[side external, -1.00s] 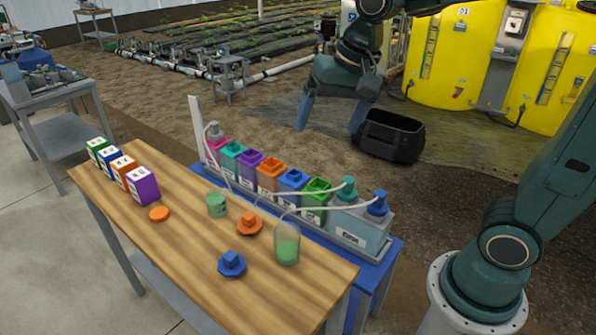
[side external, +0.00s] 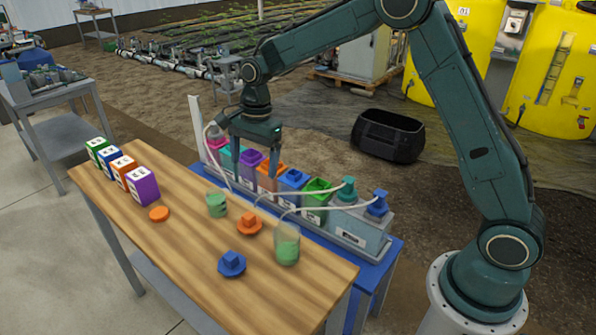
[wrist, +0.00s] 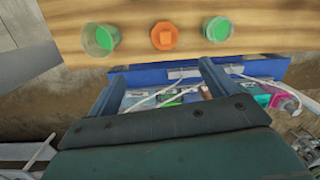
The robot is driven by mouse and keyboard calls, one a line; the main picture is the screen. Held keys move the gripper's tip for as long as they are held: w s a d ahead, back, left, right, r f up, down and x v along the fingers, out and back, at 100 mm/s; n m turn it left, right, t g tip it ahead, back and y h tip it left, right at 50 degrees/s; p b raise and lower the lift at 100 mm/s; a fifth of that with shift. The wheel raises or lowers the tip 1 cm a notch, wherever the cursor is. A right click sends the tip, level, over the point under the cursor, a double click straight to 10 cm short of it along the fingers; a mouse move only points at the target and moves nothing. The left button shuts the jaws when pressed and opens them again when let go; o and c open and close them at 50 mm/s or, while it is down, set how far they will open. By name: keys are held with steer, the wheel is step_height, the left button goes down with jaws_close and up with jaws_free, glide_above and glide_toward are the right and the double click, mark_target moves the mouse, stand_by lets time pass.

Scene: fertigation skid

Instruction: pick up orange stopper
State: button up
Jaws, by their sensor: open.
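The orange stopper (side external: 249,224) lies on the wooden table (side external: 192,240), a round flange with a square knob on top. It stands between a small green cup (side external: 216,205) and a clear cup with green liquid (side external: 287,246). The wrist view shows the stopper (wrist: 164,37) near the top centre, between the two cups, beyond my fingertips. My gripper (side external: 254,164) is open and empty, pointing down over the row of coloured containers, behind and above the stopper. In the wrist view the fingers (wrist: 162,72) are wide apart with nothing between them.
The container row stands on a blue bench (side external: 385,262), with pale tubes (side external: 318,208) arching near the stopper.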

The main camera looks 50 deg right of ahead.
steer(key=m, duration=0.2)
glide_above(249, 215)
steer(key=d, duration=0.1)
step_height(249, 215, down, 4)
steer(key=shift+d+f+g, duration=0.2)
steer(key=shift+f+g, duration=0.05)
steer(key=shift+g, duration=0.05)
steer(key=shift+a+f, duration=0.15)
steer(key=shift+f, duration=1.25)
steer(key=shift+a+f, duration=0.2)
steer(key=shift+f, duration=1.25)
steer(key=shift+a+f, duration=0.15)
steer(key=shift+f, duration=1.25)
steer(key=shift+a+f, duration=0.15)
steer(key=shift+f, duration=1.15)
steer(key=shift+a+f, duration=0.15)
steer(key=shift+f, duration=1.1)
